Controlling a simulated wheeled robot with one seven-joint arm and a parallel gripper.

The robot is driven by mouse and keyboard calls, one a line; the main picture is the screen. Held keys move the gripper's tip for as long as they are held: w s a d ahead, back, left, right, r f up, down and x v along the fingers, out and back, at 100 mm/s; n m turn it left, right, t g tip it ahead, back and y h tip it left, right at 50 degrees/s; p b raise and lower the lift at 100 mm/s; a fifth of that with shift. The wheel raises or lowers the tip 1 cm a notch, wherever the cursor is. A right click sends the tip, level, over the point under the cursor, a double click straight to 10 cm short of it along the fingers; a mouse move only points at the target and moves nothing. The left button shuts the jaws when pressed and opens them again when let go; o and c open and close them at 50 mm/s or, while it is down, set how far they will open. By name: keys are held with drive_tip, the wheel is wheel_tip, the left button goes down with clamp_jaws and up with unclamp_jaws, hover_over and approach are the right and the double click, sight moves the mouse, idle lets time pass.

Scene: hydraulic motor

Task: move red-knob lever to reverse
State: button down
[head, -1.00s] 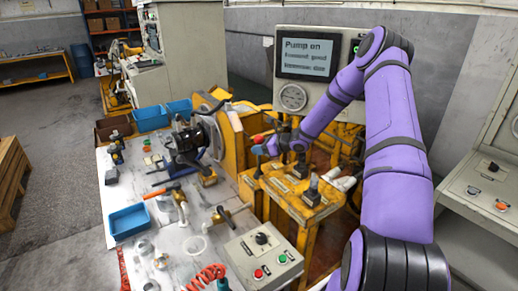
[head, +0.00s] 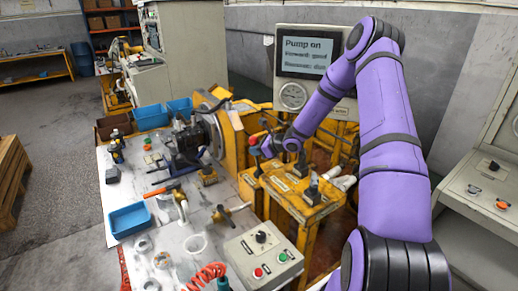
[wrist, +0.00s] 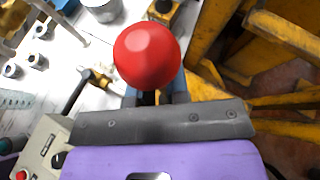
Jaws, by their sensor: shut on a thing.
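The red knob (wrist: 146,56) fills the upper middle of the wrist view, right at my gripper (wrist: 154,96). My fingers are shut on the lever just below the knob, and the knob hides most of the fingertips and the lever's shaft. In the head view the red knob (head: 253,140) shows small at the left end of my gripper (head: 262,147), above the yellow valve stand (head: 305,205). The display screen (head: 307,57) reads "Pump on", with two blurred lines that look like "Forward: good" and "Reverse: due".
Dark-handled levers (head: 313,185) stand on the yellow stand close to my gripper. A control box (head: 262,255) with red and green buttons is at the front. The workbench (head: 160,225) at left holds tools, fittings and a blue tray (head: 129,219). A round gauge (head: 292,96) sits below the screen.

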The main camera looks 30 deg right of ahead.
drive_tip(key=shift+w+a+n+h, duration=0.2)
drive_tip(key=shift+a+n+h, duration=0.35)
drive_tip(key=shift+a, duration=0.55)
drive_tip(key=shift+w+a+n+h, duration=0.15)
drive_tip(key=shift+a+n+h, duration=0.35)
drive_tip(key=shift+a, duration=0.6)
drive_tip(key=c, duration=1.2)
unclamp_jaws()
drive_tip(key=shift+c, duration=0.2)
drive_tip(key=shift+o, duration=0.6)
drive_tip(key=shift+a+f, duration=0.15)
drive_tip(key=shift+s, duration=0.1)
drive_tip(key=shift+s+d+f, duration=0.15)
drive_tip(key=shift+s+d, duration=0.1)
drive_tip(key=shift+d, duration=0.05)
drive_tip(key=v, duration=1)
drive_tip(key=shift+s+r, duration=0.15)
drive_tip(key=shift+r, duration=0.15)
